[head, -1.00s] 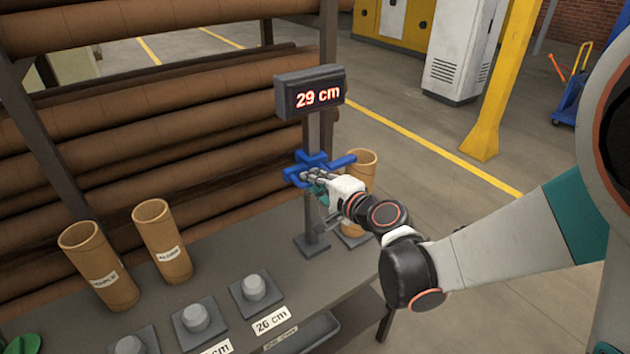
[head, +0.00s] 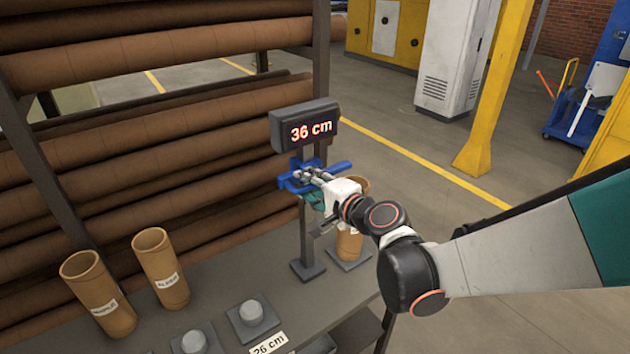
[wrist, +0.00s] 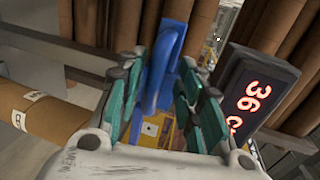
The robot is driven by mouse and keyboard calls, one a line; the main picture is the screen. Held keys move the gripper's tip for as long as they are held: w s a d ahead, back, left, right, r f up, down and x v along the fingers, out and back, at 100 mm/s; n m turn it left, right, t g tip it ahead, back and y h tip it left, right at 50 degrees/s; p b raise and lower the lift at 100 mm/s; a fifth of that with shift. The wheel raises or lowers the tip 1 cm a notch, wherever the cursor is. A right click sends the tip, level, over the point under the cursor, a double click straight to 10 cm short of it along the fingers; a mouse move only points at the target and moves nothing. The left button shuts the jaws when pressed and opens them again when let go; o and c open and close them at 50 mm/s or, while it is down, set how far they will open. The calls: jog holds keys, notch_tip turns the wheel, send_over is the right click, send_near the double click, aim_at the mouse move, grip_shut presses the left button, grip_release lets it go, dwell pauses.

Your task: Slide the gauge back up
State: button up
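The blue sliding gauge (head: 342,168) sits high on a dark upright post (head: 307,232), just under a display box (head: 290,133) that reads 36 cm. A cardboard tube (head: 349,244) stands on a plate below the gauge's arm, with a gap between them. My gripper (head: 310,176) is at the gauge's blue handle. The display also shows there at the right (wrist: 262,90). My fingers partly hide the handle.
Two labelled cardboard tubes (head: 95,290) and (head: 160,266) stand at the left of the grey bench (head: 215,290). Grey knobs (head: 252,313) sit at its front, one beside a 26 cm label (head: 269,344). Large brown rolls (head: 170,150) fill the rack behind.

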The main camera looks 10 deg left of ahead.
jog(key=shift+f, duration=0.1)
notch_tip(320, 180, down, 8)
jog(key=b, duration=0.5)
jog(key=s+d+r+n+h, duration=0.1)
jog(key=s+d+n+h, duration=0.1)
jog(key=s+d, duration=0.3)
jog(key=s+d+n+g+h, duration=0.1)
jog(key=s+d, duration=0.4)
jog(key=d, duration=0.7)
jog(key=s+d+r+n+g+h, duration=0.1)
jog(key=s+d+n+h, duration=0.2)
jog(key=d, duration=0.6)
jog(key=s+h, duration=0.1)
jog(key=s, duration=0.1)
jog(key=shift+s+r+p, duration=0.3)
jog(key=shift+r, duration=0.05)
